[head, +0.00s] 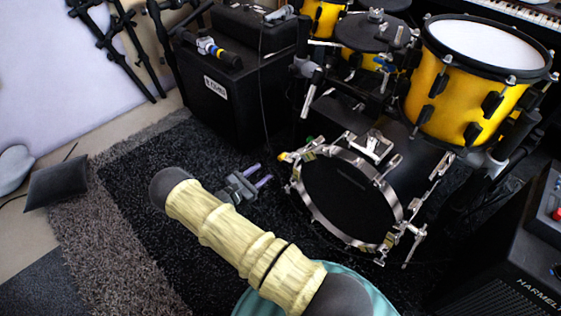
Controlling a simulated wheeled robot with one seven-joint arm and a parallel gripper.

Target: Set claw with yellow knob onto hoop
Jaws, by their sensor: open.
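A small claw with a yellow knob (284,157) shows at the upper left edge of the bass drum's silver hoop (298,196). Its knob points left. I cannot tell whether it is seated on the hoop or only near it. My gripper (261,175) is low over the dark rug, just left of the claw. Its two purplish fingers are spread, point toward the drum and have nothing between them. A gap shows between the fingertips and the claw. My pale, ringed arm crosses the lower middle and hides part of the rug.
A yellow drum (455,96) hangs above right. Another black amplifier (495,262) stands at lower right. The dark rug (140,165) is clear to the left.

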